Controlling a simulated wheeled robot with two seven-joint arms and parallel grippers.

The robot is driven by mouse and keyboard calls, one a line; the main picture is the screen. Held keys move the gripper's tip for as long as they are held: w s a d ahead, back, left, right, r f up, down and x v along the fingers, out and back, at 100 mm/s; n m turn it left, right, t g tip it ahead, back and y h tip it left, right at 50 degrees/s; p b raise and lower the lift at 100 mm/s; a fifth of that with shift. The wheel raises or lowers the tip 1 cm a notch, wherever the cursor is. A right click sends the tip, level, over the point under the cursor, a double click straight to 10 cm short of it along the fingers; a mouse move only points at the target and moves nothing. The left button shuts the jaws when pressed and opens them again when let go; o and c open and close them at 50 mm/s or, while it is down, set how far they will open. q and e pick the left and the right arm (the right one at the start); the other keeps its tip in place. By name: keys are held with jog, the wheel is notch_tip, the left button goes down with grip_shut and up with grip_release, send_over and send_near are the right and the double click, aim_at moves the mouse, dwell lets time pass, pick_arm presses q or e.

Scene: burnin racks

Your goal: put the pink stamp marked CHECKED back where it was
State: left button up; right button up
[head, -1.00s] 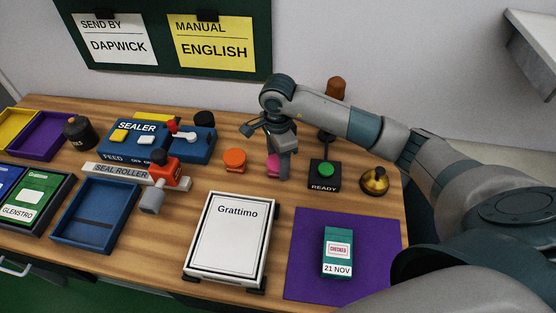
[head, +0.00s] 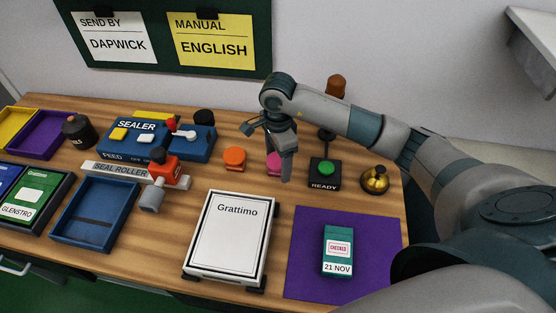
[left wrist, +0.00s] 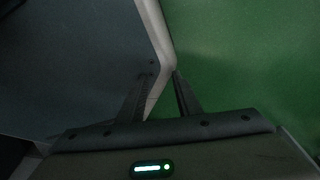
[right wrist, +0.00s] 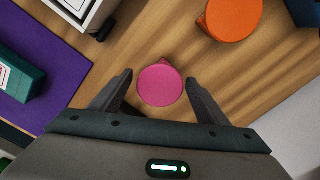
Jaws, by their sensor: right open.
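The pink stamp (head: 273,163) stands on the wooden table, to the right of an orange stamp (head: 235,160) of like shape. In the right wrist view the pink stamp (right wrist: 160,85) shows its round top, just beyond and between my right fingertips. My right gripper (right wrist: 158,87) is open and empty, with the fingers apart from the stamp; in the head view it partly hides it. Any marking on the pink stamp is not readable. A teal box (head: 338,250) bears a CHECKED imprint and 21 NOV. My left gripper (left wrist: 162,78) is open and empty, away from the table top.
A READY button box (head: 325,175) and a brass bell (head: 375,180) stand right of my right gripper. The teal box is on a purple mat (head: 375,270). The Grattimo panel (head: 228,240) is in front. A seal roller (head: 150,190) and a sealer (head: 150,140) are left.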

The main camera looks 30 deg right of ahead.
aim_at(278, 159)
pick_arm(q)
jog(key=shift+s, duration=0.1)
pick_arm(e)
jog(key=shift+r, duration=0.15)
notch_tip(278, 159, up, 2)
jog(key=shift+r+b, duration=0.25)
jog(key=shift+b, duration=0.1)
jog(key=shift+w+r, duration=0.1)
jog(key=shift+r, duration=0.55)
pick_arm(q)
jog(key=w+d+r+t+b, duration=0.1)
jog(key=w+d, duration=0.3)
jog(key=w, duration=0.6)
jog(key=shift+r+t+h+b, duration=0.15)
jog(key=shift+t+h+b, duration=0.35)
jog(key=shift+t, duration=0.3)
pick_arm(e)
notch_tip(278, 159, up, 8)
jog(key=shift+r, duration=0.1)
